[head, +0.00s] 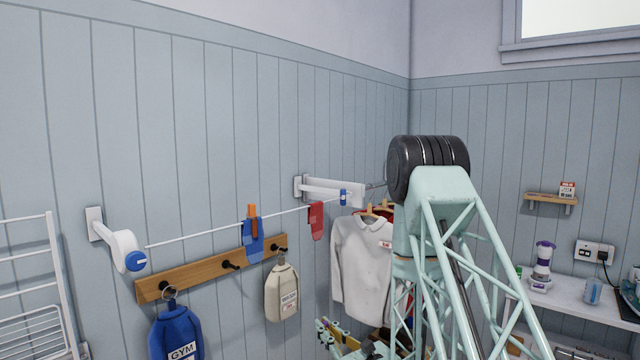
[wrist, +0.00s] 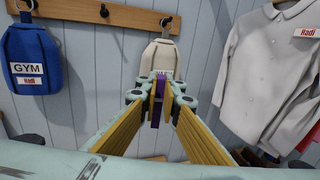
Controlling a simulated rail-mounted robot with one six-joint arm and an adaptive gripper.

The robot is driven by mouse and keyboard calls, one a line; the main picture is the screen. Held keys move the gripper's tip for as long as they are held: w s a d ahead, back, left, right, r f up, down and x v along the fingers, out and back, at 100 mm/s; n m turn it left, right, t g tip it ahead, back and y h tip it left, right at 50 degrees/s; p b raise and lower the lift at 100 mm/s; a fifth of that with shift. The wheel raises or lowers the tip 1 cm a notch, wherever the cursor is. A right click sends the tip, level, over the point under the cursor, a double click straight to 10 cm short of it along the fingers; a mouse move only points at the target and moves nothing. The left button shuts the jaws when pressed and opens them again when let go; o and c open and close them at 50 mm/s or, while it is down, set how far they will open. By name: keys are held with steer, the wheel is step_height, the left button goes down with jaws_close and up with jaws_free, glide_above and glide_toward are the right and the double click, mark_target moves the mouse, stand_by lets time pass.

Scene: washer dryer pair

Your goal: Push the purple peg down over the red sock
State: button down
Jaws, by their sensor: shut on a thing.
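The red sock (head: 316,221) hangs over the white line (head: 215,230) in the head view, toward the line's right end. A blue sock (head: 253,246) hangs to its left with an orange peg (head: 252,212) on it. My gripper (wrist: 158,92) is shut on the purple peg (wrist: 157,88) in the wrist view. The peg stands roughly upright between the fingertips. In the head view my gripper is low, below the line and the red sock, and partly hidden by my arm. The wrist view does not show the red sock or the line.
A white bag (wrist: 160,56) hangs beyond the fingertips from a wooden hook rail (head: 215,268). A blue GYM bag (head: 178,335) hangs to its left. A white shirt (head: 361,262) hangs right of the bag, below a white wall bracket (head: 335,191). The wall above the line is clear.

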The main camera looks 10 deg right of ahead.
steer(key=shift+w+d, duration=0.15)
steer(key=shift+d, duration=0.05)
steer(key=shift+r, duration=0.15)
stand_by(0.3)
